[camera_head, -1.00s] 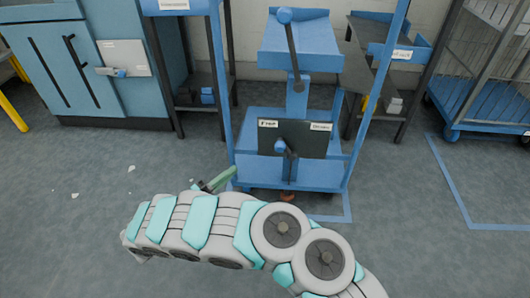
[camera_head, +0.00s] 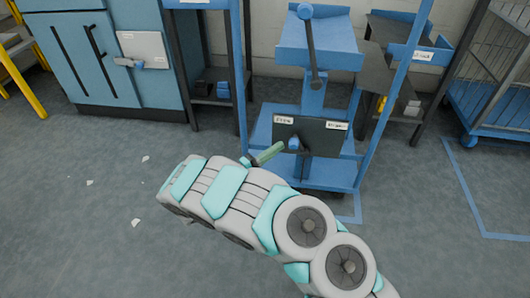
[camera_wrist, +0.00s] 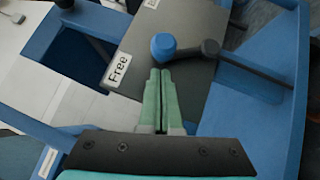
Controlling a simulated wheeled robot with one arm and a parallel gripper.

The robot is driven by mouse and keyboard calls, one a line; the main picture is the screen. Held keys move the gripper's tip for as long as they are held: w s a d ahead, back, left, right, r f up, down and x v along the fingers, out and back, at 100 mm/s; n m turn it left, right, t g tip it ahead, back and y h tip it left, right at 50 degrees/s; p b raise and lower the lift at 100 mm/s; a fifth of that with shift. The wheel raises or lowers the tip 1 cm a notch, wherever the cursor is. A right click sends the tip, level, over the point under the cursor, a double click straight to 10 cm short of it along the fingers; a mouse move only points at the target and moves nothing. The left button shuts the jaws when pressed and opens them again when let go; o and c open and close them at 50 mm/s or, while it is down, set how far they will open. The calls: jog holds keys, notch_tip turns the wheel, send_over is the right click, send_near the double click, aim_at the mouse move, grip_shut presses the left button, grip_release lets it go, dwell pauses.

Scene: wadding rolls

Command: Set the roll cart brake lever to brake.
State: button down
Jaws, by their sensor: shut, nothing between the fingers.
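The roll cart (camera_head: 285,180) is a blue frame with a dark plate (camera_head: 325,140) low on its front. The plate has a white label at each top corner; the left one reads "Free" in the wrist view (camera_wrist: 117,70), and the other is not legible. The brake lever has a blue knob (camera_head: 293,143), also in the wrist view (camera_wrist: 163,46), on a dark arm that leans toward the Free side. My gripper (camera_head: 279,148) has green fingers, shut and empty. In the wrist view its tips (camera_wrist: 160,73) are just below the knob; contact is unclear.
A longer dark lever with a blue ball (camera_head: 304,11) stands higher on the cart. A blue cabinet (camera_head: 75,60) is at left, a wire cage cart (camera_head: 495,70) at right. White scraps (camera_head: 136,222) lie on the open grey floor at left.

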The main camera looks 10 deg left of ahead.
jog(key=shift+d+r, duration=0.15)
jog(key=shift+d, duration=0.4)
jog(key=shift+r, duration=0.1)
